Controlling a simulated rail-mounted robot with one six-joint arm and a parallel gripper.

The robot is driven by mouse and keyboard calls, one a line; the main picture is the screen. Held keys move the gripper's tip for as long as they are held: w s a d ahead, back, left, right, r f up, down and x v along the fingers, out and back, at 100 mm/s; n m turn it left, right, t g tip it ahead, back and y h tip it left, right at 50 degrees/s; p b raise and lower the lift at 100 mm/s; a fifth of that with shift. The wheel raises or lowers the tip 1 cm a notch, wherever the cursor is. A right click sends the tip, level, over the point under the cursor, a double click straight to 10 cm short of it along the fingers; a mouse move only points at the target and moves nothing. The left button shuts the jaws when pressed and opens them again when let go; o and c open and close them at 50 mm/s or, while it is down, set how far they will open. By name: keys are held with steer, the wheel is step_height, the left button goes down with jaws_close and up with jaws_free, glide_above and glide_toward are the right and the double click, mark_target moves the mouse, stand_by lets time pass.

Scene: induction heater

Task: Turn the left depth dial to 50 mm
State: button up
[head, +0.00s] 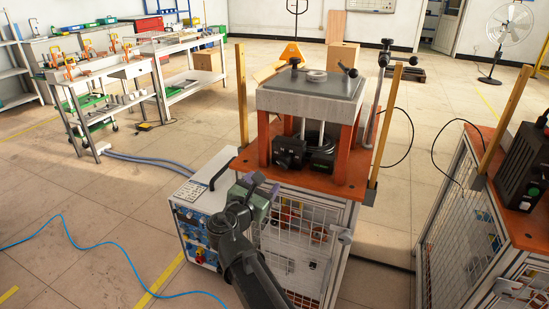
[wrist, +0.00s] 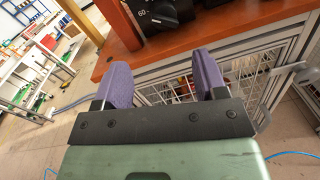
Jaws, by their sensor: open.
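The left depth dial (head: 290,153) is a black unit under the raised grey plate, on the orange table top. A similar black dial unit (head: 321,158) stands just right of it. In the wrist view a black dial (wrist: 160,14) shows at the top edge, cut off, with the marking "60" on its left side; its full scale and pointer are not readable. My gripper (head: 263,185) is open and empty, in front of and below the dials, near the table's front left edge. Its purple fingers (wrist: 162,75) are apart and touch no dial.
The orange table top (head: 248,160) has an edge in front of the dials. Wire mesh panels (head: 290,245) lie below it. Wooden posts (head: 242,95) stand at its corners. A second bench (head: 485,160) is right.

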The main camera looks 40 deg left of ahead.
mark_target(281, 165)
steer(key=x, duration=1)
steer(key=shift+w+d, duration=0.2)
steer(key=shift+w, duration=0.25)
steer(key=c, duration=0.9)
steer(key=m, duration=0.3)
steer(key=o, duration=0.9)
steer(key=shift+r, duration=0.1)
steer(key=shift+n, duration=0.3)
